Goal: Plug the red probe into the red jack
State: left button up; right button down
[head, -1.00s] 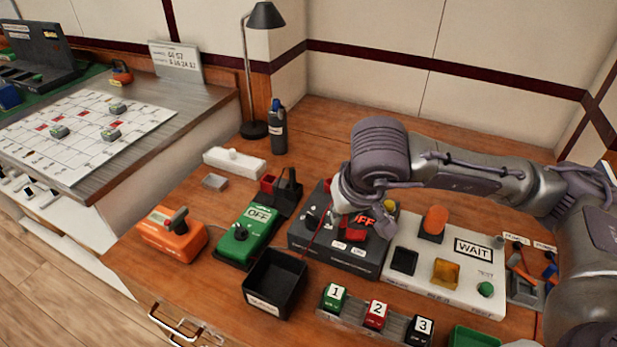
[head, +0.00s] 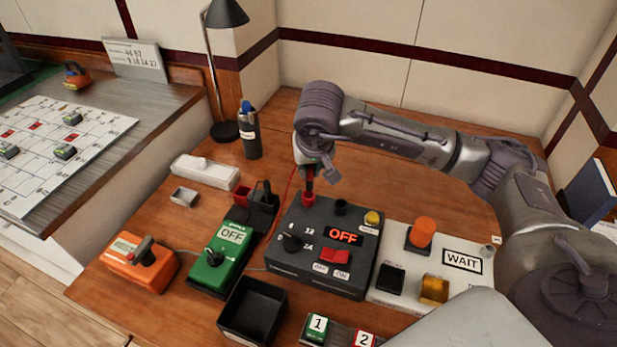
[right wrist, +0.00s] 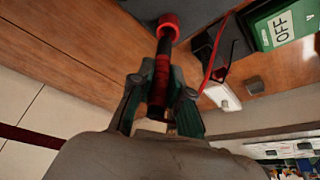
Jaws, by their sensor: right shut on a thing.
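My right gripper (head: 318,170) is shut on the red probe (right wrist: 161,78), with a finger on each side of it in the right wrist view. In the head view the red probe (head: 309,180) points down over the red jack (head: 308,199), at the back left of the dark box (head: 312,280). The red jack (right wrist: 168,24) also shows in the right wrist view as a red ring in line with the probe's far end. The probe's end meets the jack in the picture; I cannot tell how deep it sits. My left gripper is not in view.
A black jack (head: 341,207) and a yellow button (head: 373,218) stand right of the red jack. The green OFF box (head: 223,257) and a black holder (head: 263,204) are left. A white WAIT panel (head: 461,260) is right. A red lead passes left of the gripper.

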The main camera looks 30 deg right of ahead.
aim_at(309, 178)
jog(key=shift+w+a+f, duration=0.1)
jog(key=shift+w+f, duration=0.1)
jog(key=shift+f, duration=0.4)
notch_tip(309, 178, down, 2)
jog(key=shift+f+p, duration=0.2)
jog(key=shift+p, duration=0.15)
jog(key=shift+f, duration=0.3)
jog(key=shift+f+b, duration=0.3)
jog(key=c, duration=1.1)
grip_release()
jog(key=shift+r, duration=0.1)
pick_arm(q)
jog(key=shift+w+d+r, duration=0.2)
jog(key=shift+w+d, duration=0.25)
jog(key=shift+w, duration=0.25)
